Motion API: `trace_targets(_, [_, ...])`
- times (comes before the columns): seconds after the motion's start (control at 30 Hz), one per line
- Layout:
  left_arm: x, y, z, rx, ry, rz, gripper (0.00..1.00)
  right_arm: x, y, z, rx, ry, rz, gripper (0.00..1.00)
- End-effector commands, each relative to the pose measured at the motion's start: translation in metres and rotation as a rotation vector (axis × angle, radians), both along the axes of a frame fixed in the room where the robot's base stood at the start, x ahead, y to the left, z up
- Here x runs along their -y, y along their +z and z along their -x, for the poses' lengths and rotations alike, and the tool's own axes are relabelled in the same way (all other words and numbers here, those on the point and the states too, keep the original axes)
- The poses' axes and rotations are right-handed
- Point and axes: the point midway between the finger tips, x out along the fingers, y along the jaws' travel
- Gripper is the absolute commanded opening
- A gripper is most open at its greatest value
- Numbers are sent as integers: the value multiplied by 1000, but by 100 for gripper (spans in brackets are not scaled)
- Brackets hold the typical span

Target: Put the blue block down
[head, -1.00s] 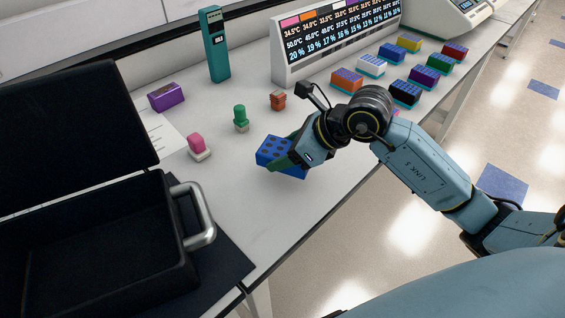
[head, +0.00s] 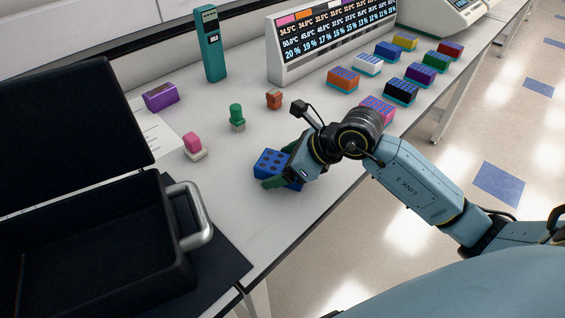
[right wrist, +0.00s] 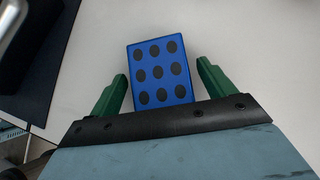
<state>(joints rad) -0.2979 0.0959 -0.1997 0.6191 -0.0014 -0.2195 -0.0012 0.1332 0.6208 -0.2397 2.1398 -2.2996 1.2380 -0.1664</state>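The blue block (head: 271,163), with dark round spots on top, is on the white bench near its front edge. It also shows in the right wrist view (right wrist: 159,72). My right gripper (head: 280,166) is open around the block. In the right wrist view, its green fingers (right wrist: 161,74) stand on either side with a clear gap to each side of the block. The block appears to rest flat on the bench. My left gripper is not in view.
An open black case (head: 110,240) with a metal handle lies left. A pink stamp-like piece (head: 193,143), a green piece (head: 237,118) and an orange one (head: 274,99) stand behind the block. Several coloured racks (head: 343,79) stand back right, before a display (head: 335,45).

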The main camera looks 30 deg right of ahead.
Motion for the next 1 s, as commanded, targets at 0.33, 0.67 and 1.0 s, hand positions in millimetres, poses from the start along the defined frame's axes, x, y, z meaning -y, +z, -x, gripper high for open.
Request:
trace_targets(0.33, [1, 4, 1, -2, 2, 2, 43, 0, 5, 0, 0, -1, -1, 82])
trace_targets(0.67, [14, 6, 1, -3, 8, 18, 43, 31, 49, 35, 2, 2, 7, 82])
trace_targets(1.0, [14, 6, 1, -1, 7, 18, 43, 54, 84, 61, -1, -1, 0, 82])
